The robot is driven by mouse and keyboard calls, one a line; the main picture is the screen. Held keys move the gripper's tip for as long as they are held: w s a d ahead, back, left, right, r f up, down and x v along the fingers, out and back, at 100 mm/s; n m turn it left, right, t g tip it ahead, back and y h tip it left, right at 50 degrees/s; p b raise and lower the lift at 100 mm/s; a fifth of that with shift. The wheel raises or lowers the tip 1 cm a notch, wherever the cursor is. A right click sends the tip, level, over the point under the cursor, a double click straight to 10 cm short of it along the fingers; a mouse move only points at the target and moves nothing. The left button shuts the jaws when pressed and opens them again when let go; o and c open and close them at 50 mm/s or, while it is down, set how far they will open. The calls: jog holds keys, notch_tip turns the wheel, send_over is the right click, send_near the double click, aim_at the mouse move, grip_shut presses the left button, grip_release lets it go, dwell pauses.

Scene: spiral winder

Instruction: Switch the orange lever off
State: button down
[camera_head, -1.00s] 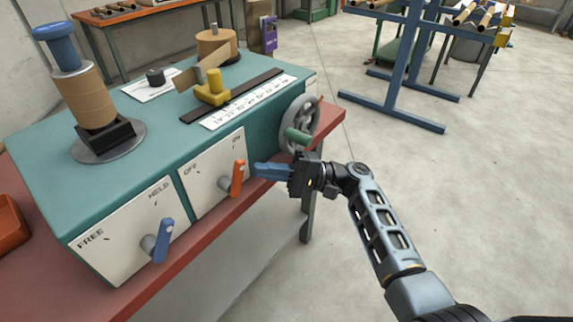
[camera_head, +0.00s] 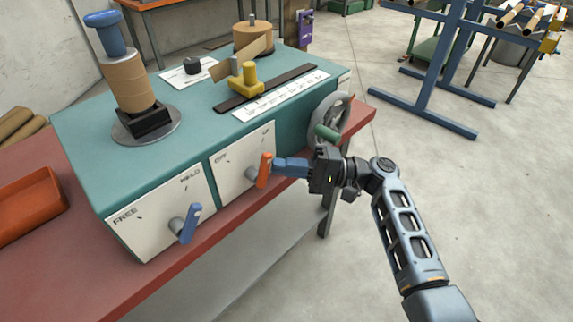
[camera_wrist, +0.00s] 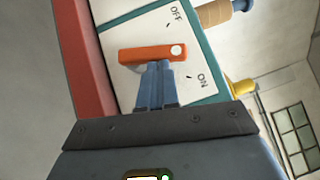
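The orange lever (camera_head: 264,170) is on the white OFF/ON panel (camera_head: 238,160) at the front of the teal machine. The tips are at the lever's side, touching or nearly so; I cannot tell which.
A blue lever (camera_head: 188,224) is on the FREE/HELD panel (camera_head: 150,224) to the left. A grey handwheel (camera_head: 343,115) with a green handle is close behind my gripper. The red bench edge (camera_head: 205,240) runs below. Open floor lies to the right.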

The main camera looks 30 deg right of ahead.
aim_at(264, 171)
jog(key=r+n+h+p, duration=0.1)
jog(key=a+r+n+g+h+p, duration=0.1)
jog(key=shift+s+a+r+n+g, duration=0.1)
jog(key=shift+s+a+n+g, duration=0.1)
jog(key=shift+a+n+g, duration=0.15)
jog(key=n+h+p, duration=0.1)
jog(key=a+n+h+p, duration=0.2)
jog(key=shift+s+r+h, duration=0.3)
jog(key=shift+s+r, duration=0.05)
jog(key=shift+a, duration=0.1)
dwell(0.6)
jog(key=shift+r, duration=0.1)
